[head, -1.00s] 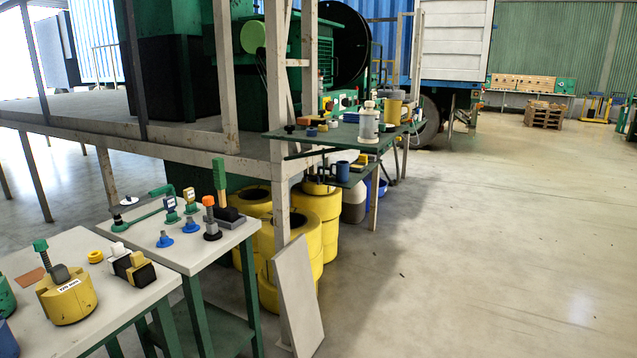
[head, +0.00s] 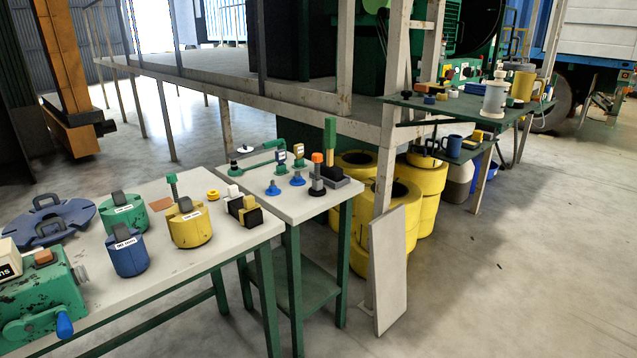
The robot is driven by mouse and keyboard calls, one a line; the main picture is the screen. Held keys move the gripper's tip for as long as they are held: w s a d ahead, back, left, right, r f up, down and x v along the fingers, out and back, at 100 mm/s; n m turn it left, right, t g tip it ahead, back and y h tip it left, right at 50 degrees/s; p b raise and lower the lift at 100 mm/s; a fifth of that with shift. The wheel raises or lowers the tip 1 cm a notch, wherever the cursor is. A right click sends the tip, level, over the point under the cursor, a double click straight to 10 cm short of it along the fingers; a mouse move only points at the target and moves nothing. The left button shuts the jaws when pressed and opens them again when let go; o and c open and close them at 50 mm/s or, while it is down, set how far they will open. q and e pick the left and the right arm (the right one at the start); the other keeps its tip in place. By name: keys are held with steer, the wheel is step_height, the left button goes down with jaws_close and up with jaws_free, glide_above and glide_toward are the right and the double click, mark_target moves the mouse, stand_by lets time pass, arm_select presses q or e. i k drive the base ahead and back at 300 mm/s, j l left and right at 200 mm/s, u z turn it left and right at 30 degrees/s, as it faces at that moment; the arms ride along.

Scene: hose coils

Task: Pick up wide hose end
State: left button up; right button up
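Several yellow ring-shaped stacks that look like hose coils stand on the floor under the platform, right of the centre in the head view. The front coil stack (head: 407,228) has a dark round opening on top and is partly hidden by a pale post. Another yellow stack (head: 433,185) stands behind it to the right. I cannot make out a wide hose end in this view. Neither of my grippers shows in the head view.
A white-topped bench (head: 160,265) at left holds blue, green and yellow canisters and a green machine. A smaller table (head: 262,200) stands beside it. A grey panel (head: 389,270) leans on the pale post (head: 392,130). The floor at right is clear.

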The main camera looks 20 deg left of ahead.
mark_target(317, 190)
steer(key=i+u, duration=0.15)
steer(key=u, duration=0.2)
steer(key=i+l+u, duration=0.1)
steer(key=u, duration=0.25)
steer(key=i+l+u, duration=0.15)
steer(key=u, duration=0.15)
